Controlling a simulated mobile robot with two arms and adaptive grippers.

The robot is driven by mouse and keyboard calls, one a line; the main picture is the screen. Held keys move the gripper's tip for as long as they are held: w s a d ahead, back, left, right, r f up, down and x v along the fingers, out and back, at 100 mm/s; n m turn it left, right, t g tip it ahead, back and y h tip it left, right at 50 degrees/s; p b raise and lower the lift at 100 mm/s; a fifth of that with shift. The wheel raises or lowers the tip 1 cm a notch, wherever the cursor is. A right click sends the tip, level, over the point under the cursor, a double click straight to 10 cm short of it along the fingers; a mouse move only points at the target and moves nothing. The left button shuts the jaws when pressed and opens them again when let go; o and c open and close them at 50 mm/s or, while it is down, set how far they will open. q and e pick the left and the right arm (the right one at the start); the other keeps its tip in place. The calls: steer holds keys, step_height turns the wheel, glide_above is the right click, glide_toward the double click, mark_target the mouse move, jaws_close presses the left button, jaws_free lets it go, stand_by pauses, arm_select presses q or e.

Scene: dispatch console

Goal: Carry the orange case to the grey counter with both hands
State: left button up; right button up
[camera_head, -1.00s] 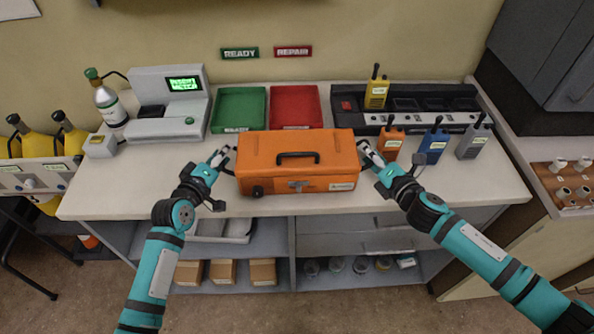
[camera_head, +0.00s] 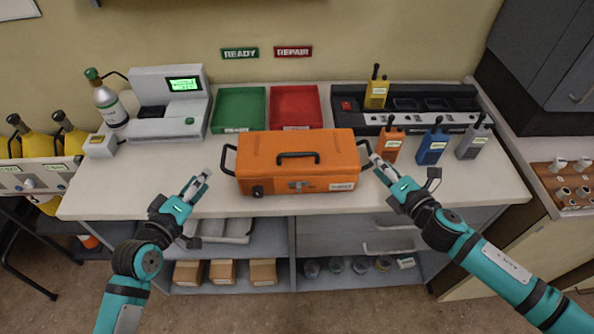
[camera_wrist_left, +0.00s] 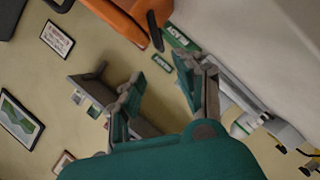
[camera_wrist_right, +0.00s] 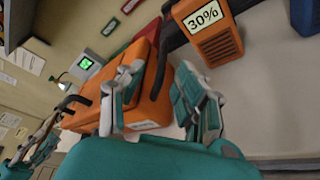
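The orange case (camera_head: 297,163) rests upright on the pale counter (camera_head: 120,195), near its front edge. It has a black top handle and a black side handle at each end. In the left wrist view, the case (camera_wrist_left: 118,18) shows at the top, beyond the open fingers. My right gripper (camera_head: 382,163) is open beside the right side handle (camera_head: 365,152). In the right wrist view, that handle (camera_wrist_right: 162,62) shows between the spread fingers; I cannot tell whether they touch it.
Green (camera_head: 239,108) and red (camera_head: 295,107) trays stand behind the case. An orange radio (camera_head: 389,145), blue radio (camera_head: 433,146) and grey radio (camera_head: 473,142) stand to its right, before a black charger (camera_head: 425,105). A white device (camera_head: 168,105) is back left. The counter's front left is clear.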

steer(key=v, duration=0.7)
steer(key=shift+s, duration=0.1)
